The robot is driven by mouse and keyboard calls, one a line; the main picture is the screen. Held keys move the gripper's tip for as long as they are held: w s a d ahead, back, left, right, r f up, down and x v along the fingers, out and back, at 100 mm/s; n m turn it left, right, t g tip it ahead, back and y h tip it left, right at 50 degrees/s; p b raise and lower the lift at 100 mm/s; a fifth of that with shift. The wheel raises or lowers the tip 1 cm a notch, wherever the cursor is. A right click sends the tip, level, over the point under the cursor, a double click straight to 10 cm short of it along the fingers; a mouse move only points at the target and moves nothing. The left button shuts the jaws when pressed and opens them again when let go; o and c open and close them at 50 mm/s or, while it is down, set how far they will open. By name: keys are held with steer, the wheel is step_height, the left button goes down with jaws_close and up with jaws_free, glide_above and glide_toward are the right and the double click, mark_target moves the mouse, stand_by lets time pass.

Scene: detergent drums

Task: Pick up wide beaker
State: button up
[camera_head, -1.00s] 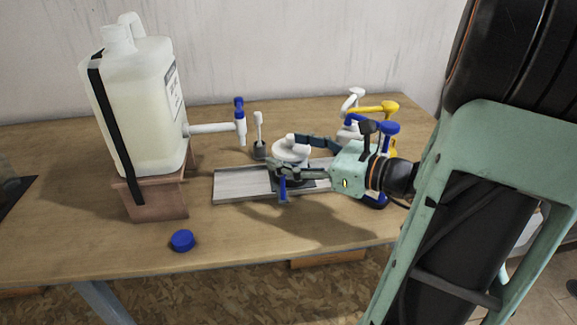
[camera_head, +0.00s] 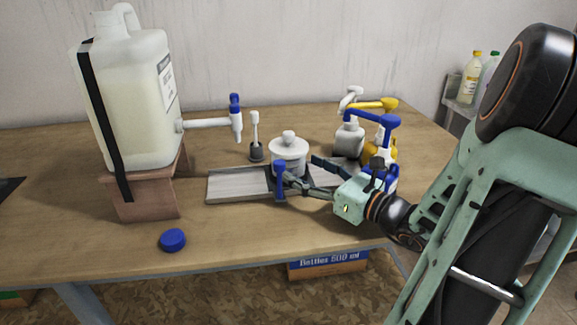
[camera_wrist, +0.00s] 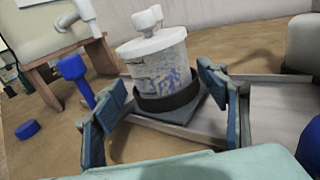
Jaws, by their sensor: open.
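The wide beaker (camera_head: 288,160) is a squat white vessel with a white knobbed piece on top. It stands upright on a dark square pad on the grey tray. In the wrist view the beaker (camera_wrist: 160,72) shows blue markings and a dark band round its base. My gripper (camera_head: 304,174) is open on the near right side of it. In the wrist view one finger of my gripper (camera_wrist: 160,92) is on each side of the beaker's lower part, in front of it, with visible gaps. Nothing is held.
A blue-topped upright piece (camera_head: 280,173) stands close to my left finger. The grey tray (camera_head: 235,184) runs beneath. A large drum (camera_head: 140,105) with a tap is at left, a blue cap (camera_head: 172,240) in front. Pump bottles (camera_head: 349,138) crowd the right.

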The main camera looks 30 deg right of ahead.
steer(key=b+x, duration=0.1)
steer(key=x, duration=0.4)
steer(key=shift+w+a, duration=0.15)
steer(key=shift+w, duration=0.15)
steer(key=shift+c, duration=0.4)
steer(key=c, duration=1)
